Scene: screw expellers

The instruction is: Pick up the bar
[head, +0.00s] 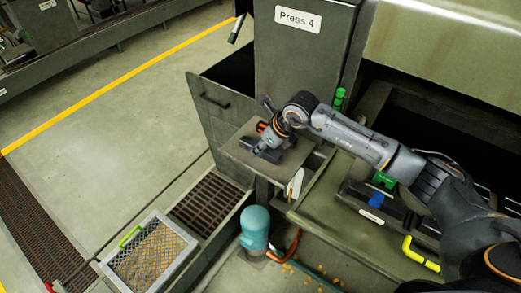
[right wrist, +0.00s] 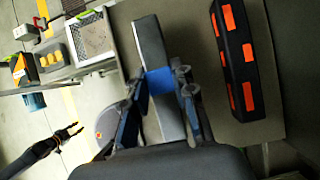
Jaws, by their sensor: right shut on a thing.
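The bar (right wrist: 150,42), long and dark grey with a blue band (right wrist: 160,80) across its middle, runs between the fingers of my right gripper in the right wrist view. My right gripper (right wrist: 160,90) is shut on it at the band. In the head view the right gripper (head: 271,146) is low over a small grey ledge below the Press 4 sign, with a dark end of the bar (head: 266,156) showing. I cannot tell whether the bar touches the ledge. A small dark claw (right wrist: 74,133), probably my left gripper, shows at lower left in the right wrist view.
A black block with orange patches (right wrist: 237,60) lies on the ledge beside the bar. A teal motor (head: 255,228) and a mesh tray with a green handle (head: 107,269) are below. The press cabinet (head: 300,60) rises behind. Open floor (head: 100,130) is at left.

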